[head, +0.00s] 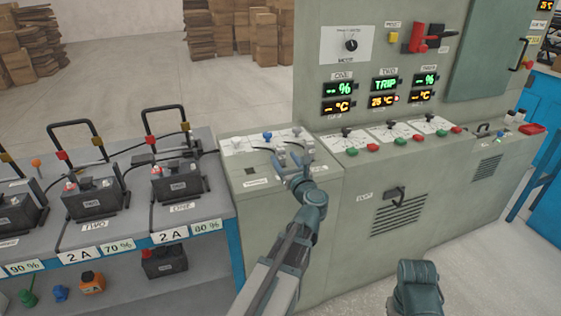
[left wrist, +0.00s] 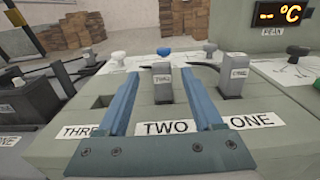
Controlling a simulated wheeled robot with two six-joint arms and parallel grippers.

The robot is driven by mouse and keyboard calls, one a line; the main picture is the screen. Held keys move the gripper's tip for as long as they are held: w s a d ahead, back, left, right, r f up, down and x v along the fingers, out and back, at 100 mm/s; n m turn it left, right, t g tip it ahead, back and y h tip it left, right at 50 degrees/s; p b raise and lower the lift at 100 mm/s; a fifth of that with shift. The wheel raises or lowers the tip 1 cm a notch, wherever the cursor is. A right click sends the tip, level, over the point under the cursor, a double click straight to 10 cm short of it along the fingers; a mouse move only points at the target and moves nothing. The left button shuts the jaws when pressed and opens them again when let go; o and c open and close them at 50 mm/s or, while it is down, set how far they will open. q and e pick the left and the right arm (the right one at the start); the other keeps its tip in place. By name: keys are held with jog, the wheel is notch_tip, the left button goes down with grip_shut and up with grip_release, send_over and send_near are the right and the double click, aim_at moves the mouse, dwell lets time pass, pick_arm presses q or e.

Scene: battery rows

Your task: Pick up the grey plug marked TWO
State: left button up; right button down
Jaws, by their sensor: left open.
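The grey plug marked TWO (left wrist: 162,82) stands upright in the grey cabinet top, above the TWO label (left wrist: 172,127). My left gripper (left wrist: 160,78) is open, with one blue-grey finger to each side of this plug in the left wrist view. I cannot tell whether the fingers touch it. A second grey plug, marked ONE (left wrist: 232,80), stands to the right, outside the right finger. In the head view my left gripper (head: 289,170) is over the cabinet top and partly hides the plugs.
A dark slot (left wrist: 103,101) lies left of the fingers. White and blue knobs (left wrist: 164,52) stand behind the plugs. The tall control panel (head: 310,80) rises behind and right. A battery bench (head: 210,208) with black batteries and raised handles stands left.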

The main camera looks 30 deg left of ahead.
pick_arm(q)
jog(key=shift+x, duration=3.95)
jog(key=shift+d, duration=0.1)
grip_shut()
